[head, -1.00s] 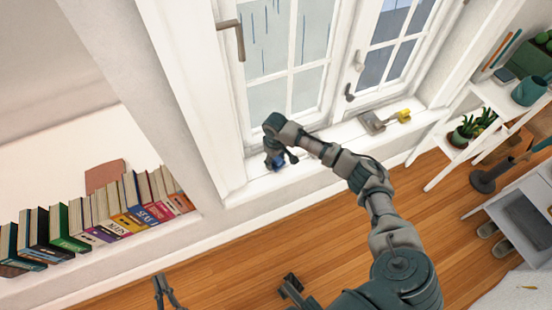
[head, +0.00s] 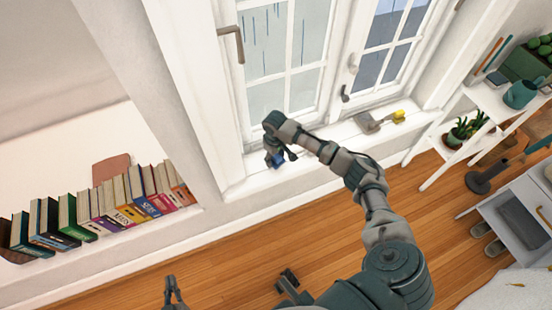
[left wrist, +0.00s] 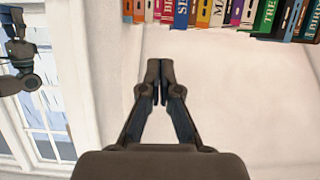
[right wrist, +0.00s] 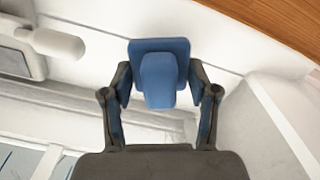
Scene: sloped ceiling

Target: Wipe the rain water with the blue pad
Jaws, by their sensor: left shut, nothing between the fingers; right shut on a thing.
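The blue pad (right wrist: 178,47) has a raised blue handle and sits between the fingers of my right gripper (right wrist: 160,85), which is shut on it. In the head view a bit of the pad (head: 277,161) shows under my right gripper (head: 274,156), low over the left part of the white window sill. I cannot tell whether the pad touches the sill. No water can be made out on the sill; rain streaks show on the window panes (head: 262,40). My left gripper (left wrist: 160,78) is shut and empty, and shows at the bottom of the head view (head: 173,293).
The white sill (head: 328,143) runs along the window, with a grey object (head: 367,123) and a yellow one (head: 398,116) further right. Window handles (head: 231,42) stick out above. Books (head: 110,208) line a ledge at left; a white plant shelf (head: 480,98) stands at right.

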